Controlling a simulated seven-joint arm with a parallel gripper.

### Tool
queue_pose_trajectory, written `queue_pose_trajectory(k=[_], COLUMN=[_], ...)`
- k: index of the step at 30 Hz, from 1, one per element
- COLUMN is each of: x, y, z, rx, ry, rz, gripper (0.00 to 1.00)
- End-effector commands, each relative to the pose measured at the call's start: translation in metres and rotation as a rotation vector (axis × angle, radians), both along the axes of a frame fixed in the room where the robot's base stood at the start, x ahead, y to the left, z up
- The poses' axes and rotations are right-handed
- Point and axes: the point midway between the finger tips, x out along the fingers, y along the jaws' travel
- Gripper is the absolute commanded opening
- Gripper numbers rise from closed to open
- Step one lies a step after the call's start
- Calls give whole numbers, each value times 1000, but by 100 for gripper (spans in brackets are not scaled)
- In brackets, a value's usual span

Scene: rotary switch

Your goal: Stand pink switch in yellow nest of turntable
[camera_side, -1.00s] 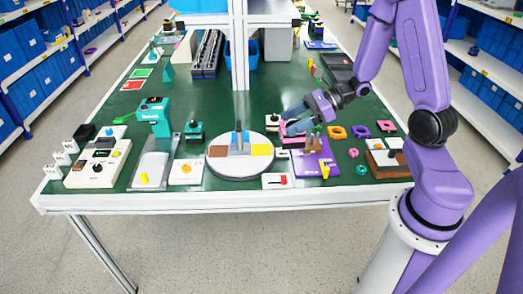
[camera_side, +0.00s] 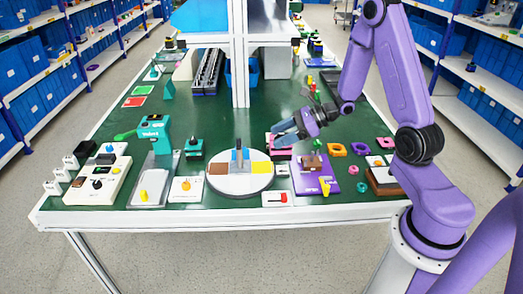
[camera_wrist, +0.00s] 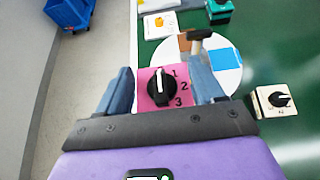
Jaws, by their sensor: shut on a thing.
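The pink switch (camera_wrist: 150,98) has a black knob and the numbers 1, 2, 3. In the wrist view it sits between the fingers of my gripper (camera_wrist: 162,78), which is shut on it. In the side view my gripper (camera_side: 277,137) is right of the turntable (camera_side: 238,188), with pink at its tips; how high the switch is above the table is unclear. The turntable is a white disc with coloured patches and an upright post. Its yellow nest (camera_side: 261,168) is on the right side, facing my gripper. The wrist view shows the disc (camera_wrist: 232,84) partly hidden by a finger.
A purple board (camera_side: 313,184) stands right of the turntable, and a white box with a red part (camera_side: 279,199) is in front. The wrist view shows a cream switch (camera_wrist: 272,101).

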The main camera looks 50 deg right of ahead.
Motion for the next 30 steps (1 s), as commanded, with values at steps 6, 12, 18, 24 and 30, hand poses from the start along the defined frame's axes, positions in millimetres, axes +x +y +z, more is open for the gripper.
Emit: queue_pose_trajectory(k=[6, 12, 18, 24, 30], x=[34, 60, 80, 88, 92], y=[-5, -9, -12, -13, -14], z=[-16, -42, -65, -74, -96], rx=[0, 1, 1, 0, 2], ry=[-1, 3, 1, -1, 2], rz=[0, -1, -1, -1, -1], gripper=[26, 26, 26, 26, 26])
